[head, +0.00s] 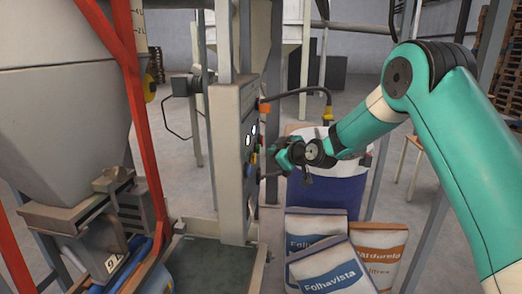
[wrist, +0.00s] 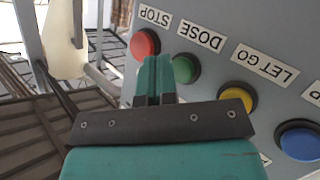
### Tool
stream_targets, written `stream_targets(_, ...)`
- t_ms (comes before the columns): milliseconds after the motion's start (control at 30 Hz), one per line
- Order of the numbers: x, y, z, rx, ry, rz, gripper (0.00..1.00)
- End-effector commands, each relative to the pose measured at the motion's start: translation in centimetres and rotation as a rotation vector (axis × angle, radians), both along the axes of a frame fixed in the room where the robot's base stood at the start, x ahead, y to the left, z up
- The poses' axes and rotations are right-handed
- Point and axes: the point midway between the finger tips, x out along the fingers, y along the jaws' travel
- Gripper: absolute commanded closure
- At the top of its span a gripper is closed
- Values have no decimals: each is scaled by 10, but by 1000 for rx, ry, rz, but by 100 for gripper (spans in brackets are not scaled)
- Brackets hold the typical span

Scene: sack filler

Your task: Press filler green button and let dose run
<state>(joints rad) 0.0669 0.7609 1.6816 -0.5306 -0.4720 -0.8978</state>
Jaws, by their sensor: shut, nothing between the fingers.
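The green button (wrist: 187,68) sits on the grey control panel (wrist: 225,20), beside the upside-down label DOSE (wrist: 201,36) in the wrist view. My gripper (wrist: 155,62) is shut and empty, its fingertips pointing at the panel just left of the green button and overlapping its edge in the picture. I cannot tell whether the fingertips touch it. In the head view my gripper (head: 278,158) is close to the face of the filler's control box (head: 232,150). The button is hard to make out there.
A red STOP button (wrist: 145,44), a yellow LET GO button (wrist: 237,97) and a blue button (wrist: 299,141) are nearby. The filler hopper (head: 60,110) stands left. Printed sacks (head: 330,268) stand below my arm, in front of a blue-and-white drum (head: 325,190).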

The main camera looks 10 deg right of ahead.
Motion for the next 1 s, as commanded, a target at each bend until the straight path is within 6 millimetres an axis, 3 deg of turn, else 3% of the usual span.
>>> stream_targets(1000,4,9,0,0,0,0,100)
